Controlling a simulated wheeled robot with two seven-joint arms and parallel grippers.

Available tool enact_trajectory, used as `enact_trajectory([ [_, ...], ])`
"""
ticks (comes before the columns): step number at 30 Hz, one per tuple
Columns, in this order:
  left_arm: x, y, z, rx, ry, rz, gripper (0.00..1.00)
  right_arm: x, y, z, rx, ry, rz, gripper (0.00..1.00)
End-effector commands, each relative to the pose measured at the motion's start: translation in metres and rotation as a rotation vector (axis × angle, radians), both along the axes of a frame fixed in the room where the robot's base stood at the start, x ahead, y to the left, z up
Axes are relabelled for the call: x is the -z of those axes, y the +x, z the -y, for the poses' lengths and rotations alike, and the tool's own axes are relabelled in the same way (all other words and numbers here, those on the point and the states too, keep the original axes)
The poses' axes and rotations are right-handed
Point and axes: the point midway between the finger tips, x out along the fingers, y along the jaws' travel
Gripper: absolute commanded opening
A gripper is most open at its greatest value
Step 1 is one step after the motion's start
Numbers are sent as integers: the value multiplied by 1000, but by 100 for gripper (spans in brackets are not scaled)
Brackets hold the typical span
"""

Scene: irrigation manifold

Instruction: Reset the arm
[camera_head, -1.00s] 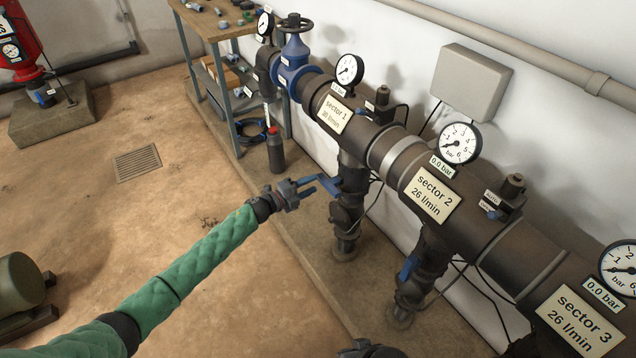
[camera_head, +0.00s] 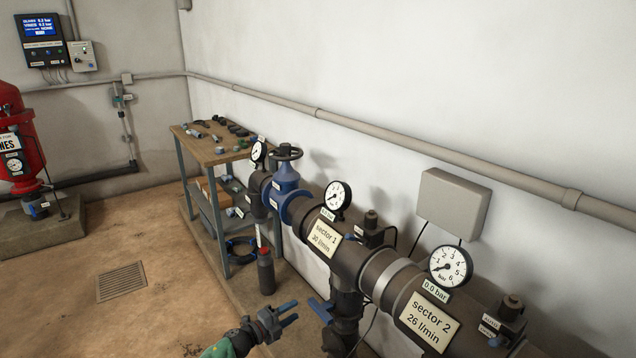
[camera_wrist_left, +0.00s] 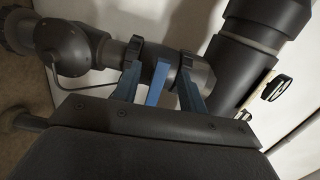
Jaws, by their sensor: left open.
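My left gripper (camera_head: 293,312) is at the bottom centre of the head view, its fingers apart and nothing held. Just right of its fingertips, with a small gap, is the blue lever (camera_head: 320,311) of the valve on the sector 1 branch pipe. In the left wrist view the blue lever (camera_wrist_left: 157,83) shows between my two blue fingers, in line with the gap of my left gripper (camera_wrist_left: 159,75). Only my green-sleeved wrist end shows in the head view; the rest of the arm is below the frame. My right gripper is not seen.
The dark manifold pipe (camera_head: 355,258) with sector labels and gauges runs along the wall at right. A dark red-capped bottle (camera_head: 266,273) stands behind the gripper. A workbench (camera_head: 212,150) with small parts is farther back. The floor (camera_head: 165,310) left of the gripper is clear.

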Motion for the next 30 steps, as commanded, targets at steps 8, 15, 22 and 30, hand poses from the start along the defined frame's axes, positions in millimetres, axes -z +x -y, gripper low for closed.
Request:
enact_trajectory([
  [8,-6,39,-43,-382,-63,-145,42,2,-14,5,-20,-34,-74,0],
  [15,-57,49,-73,-697,-205,-277,42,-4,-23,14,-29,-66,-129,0],
  [22,-109,21,-80,-942,-377,-467,42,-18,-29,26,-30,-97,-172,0],
  [30,-125,-92,-66,-1158,-535,-853,42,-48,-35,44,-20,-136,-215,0],
])
